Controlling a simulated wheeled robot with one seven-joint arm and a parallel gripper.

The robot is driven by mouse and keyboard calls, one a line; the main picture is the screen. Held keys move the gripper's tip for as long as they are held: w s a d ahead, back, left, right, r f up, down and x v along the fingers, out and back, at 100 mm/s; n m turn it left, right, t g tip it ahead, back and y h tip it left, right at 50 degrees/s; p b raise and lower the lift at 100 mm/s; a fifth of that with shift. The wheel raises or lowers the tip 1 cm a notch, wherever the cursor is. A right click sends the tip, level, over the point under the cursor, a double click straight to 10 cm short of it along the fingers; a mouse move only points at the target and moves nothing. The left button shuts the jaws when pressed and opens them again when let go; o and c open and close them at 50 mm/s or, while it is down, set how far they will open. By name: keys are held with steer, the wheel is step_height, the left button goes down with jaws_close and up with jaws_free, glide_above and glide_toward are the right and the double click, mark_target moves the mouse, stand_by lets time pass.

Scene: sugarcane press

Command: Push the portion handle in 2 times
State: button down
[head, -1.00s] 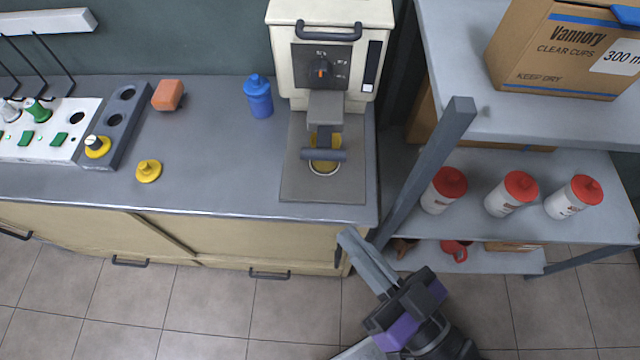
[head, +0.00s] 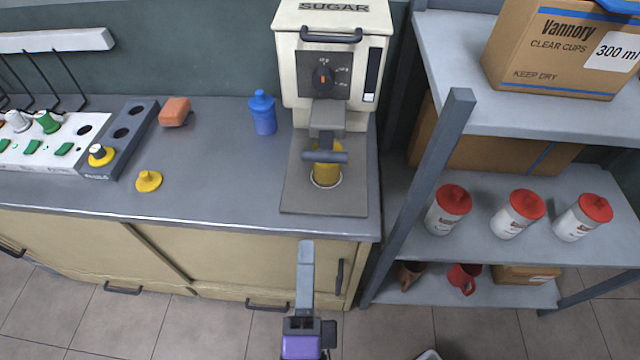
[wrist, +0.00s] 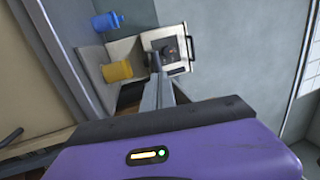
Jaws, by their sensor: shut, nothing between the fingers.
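The sugar dispenser (head: 300,75) is a cream box labelled SUGAR at the back of the counter, with a dial on its front. Its dark portion handle (head: 325,157) sticks out toward me below the spout, above a yellow cup (head: 323,174) on the grey base plate. My gripper (head: 305,245) is shut and empty, in front of the counter edge and apart from the handle, pointing toward the dispenser. In the wrist view, the dispenser (wrist: 158,42), the yellow cup (wrist: 117,71) and my fingers (wrist: 158,90) show; the fingers cover part of the handle area.
A blue bottle (head: 263,113) stands left of the dispenser. A metal shelf post (head: 425,180) rises on the right, by shelves with several red-lidded containers (head: 520,210). An orange sponge (head: 174,111) and a yellow piece (head: 148,181) lie further left. The counter front is clear.

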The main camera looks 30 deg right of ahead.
mark_target(325, 162)
steer(key=shift+s+d+f+m+g+h, duration=0.3)
steer(key=shift+s+d+f+m+g, duration=0.1)
steer(key=shift+d, duration=0.2)
steer(key=p+x, duration=0.2)
steer(key=x, duration=1)
steer(key=shift+w+d+r, duration=0.2)
steer(key=shift+w+r, duration=0.05)
steer(key=shift+w, duration=0.05)
steer(key=shift+w+d+p, duration=0.3)
steer(key=shift+w+d, duration=0.1)
steer(key=shift+w, duration=0.15)
steer(key=shift+d, duration=0.1)
steer(key=shift+f+p+x, duration=0.15)
steer(key=shift+p+x, duration=0.05)
steer(key=shift+x, duration=0.8)
steer(key=shift+f+p+x, duration=0.1)
steer(key=shift+p+x, duration=0.05)
steer(key=shift+x, duration=0.85)
